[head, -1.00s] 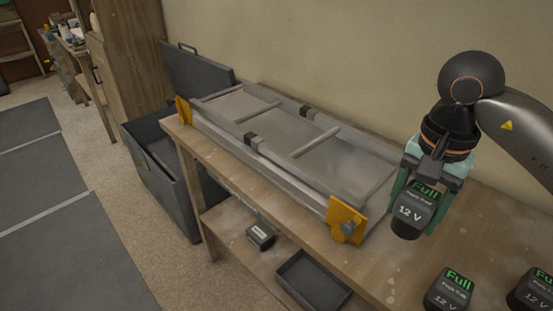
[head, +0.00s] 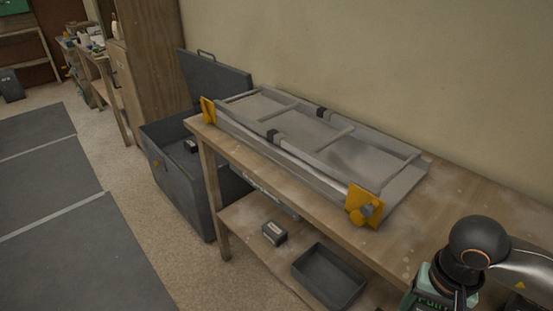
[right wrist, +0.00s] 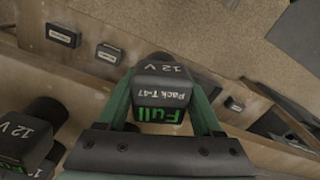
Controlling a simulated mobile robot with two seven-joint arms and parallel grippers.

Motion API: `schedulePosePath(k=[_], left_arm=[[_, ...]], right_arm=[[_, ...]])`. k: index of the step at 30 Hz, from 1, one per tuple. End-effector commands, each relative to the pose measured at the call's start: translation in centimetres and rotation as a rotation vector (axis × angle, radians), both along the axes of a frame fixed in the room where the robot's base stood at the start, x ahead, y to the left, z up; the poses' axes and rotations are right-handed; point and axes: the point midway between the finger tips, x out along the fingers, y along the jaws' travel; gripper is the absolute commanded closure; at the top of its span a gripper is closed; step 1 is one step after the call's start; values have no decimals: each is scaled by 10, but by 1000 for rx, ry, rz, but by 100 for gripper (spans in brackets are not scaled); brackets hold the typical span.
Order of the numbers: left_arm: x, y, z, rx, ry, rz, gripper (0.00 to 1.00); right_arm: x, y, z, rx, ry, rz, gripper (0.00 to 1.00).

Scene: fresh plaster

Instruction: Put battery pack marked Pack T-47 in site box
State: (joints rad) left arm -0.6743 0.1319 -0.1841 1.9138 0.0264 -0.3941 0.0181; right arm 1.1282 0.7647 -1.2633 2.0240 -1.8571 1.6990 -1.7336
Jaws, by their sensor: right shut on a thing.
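The battery pack (right wrist: 163,92), dark with a green "Full" display and the words "Pack T-47" and "12 V", is held between the green fingers of my right gripper (right wrist: 162,84) in the right wrist view. In the head view the right gripper (head: 440,298) is at the bottom right edge, partly cut off, with a bit of green display showing. The site box (head: 181,196) is a large dark grey chest on the floor at the left end of the bench. Its lid (head: 215,88) stands open, and a small dark item (head: 191,146) shows inside. My left gripper is not in view.
The wooden bench (head: 405,245) carries a long grey metal frame with yellow end brackets (head: 364,205). On its lower shelf are a small pack (head: 274,233) and a dark tray (head: 329,277). Another "Full" pack (right wrist: 25,140) is near the gripper. Floor lies left of the box.

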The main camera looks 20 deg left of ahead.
Motion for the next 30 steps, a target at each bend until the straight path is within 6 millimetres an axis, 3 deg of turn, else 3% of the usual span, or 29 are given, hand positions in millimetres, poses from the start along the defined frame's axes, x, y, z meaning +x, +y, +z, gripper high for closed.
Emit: schedulePosePath(k=[3,11,26,30], left_arm=[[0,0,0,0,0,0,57],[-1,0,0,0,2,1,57],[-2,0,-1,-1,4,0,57],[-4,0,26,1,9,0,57]], right_arm=[[-17,-13,-39,-2,6,74,100],[-43,-32,-106,-1,4,212,100],[-42,-30,-107,5,1,215,100],[-40,-32,-77,-1,-4,216,100]])
